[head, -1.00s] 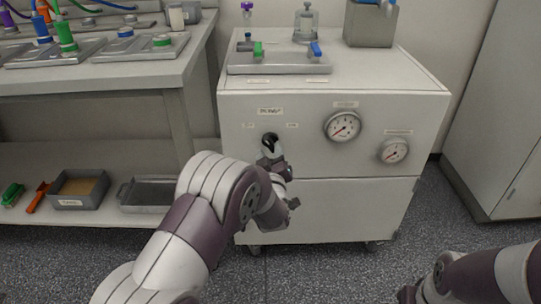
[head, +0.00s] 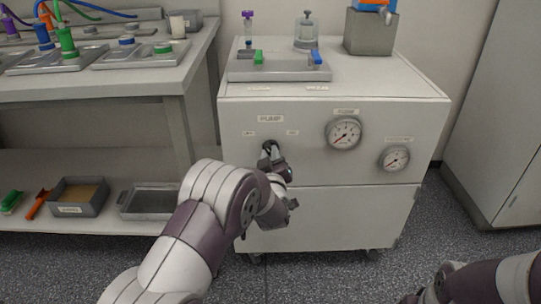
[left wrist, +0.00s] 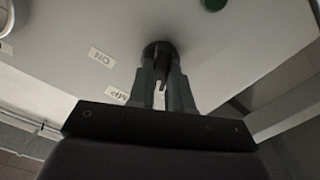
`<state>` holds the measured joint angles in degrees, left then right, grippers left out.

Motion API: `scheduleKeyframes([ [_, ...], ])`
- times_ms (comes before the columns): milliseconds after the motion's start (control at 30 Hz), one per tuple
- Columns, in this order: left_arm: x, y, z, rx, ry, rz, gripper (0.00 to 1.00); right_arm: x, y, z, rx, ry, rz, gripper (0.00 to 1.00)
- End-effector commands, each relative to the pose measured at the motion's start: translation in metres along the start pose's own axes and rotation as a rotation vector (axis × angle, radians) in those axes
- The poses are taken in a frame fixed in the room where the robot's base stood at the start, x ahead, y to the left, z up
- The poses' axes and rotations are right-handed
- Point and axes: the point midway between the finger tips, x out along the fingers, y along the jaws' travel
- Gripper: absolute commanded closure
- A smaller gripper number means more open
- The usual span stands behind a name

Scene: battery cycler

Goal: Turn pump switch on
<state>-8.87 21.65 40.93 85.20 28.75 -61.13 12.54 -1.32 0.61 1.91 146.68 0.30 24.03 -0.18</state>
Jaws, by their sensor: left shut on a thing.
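The pump switch is a dark round knob (head: 269,146) on the front of the white cabinet (head: 310,215), under a PUMP label (head: 270,118). My left gripper (head: 271,158) reaches it from the front and is shut on it. In the left wrist view, both fingers of the left gripper (left wrist: 162,90) close around the dark switch (left wrist: 158,48), with an ON label (left wrist: 102,56) nearby on the panel. The fingers hide much of the switch, so I cannot tell its setting. My right arm shows at the lower right corner; its gripper end is dark and cut off.
Two round gauges (head: 343,133) (head: 395,158) are on the panel right of the switch. A grey tray with green and blue valves (head: 280,70) is on the cabinet top. A bench (head: 110,90) stands at left. The floor in front is clear.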

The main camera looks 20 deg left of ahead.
Motion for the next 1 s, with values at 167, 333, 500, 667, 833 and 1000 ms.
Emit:
scheduleKeyframes([
  [167, 0.000, 0.001, -0.002, 0.099, -0.003, -0.002, 1.00, -0.013, 0.000, -0.002, 0.000, 0.000, 0.000, 0.63],
  [333, -0.001, 0.002, -0.003, 0.245, -0.004, -0.002, 1.00, -0.026, 0.000, -0.003, 0.000, 0.000, 0.000, 0.63],
  [500, 0.000, 0.003, -0.003, 0.408, -0.003, -0.001, 1.00, -0.039, 0.000, -0.005, 0.000, 0.000, 0.000, 0.63],
  [667, -0.001, 0.003, -0.002, 0.559, -0.005, 0.000, 1.00, -0.051, 0.000, -0.006, 0.000, 0.000, 0.000, 0.63],
  [833, -0.001, 0.003, -0.001, 0.708, -0.004, 0.000, 1.00, -0.062, 0.000, -0.007, 0.000, 0.000, 0.000, 0.63],
  [1000, -0.001, 0.003, 0.000, 0.832, -0.005, 0.001, 1.00, -0.070, 0.000, -0.008, 0.000, 0.000, 0.000, 0.63],
])
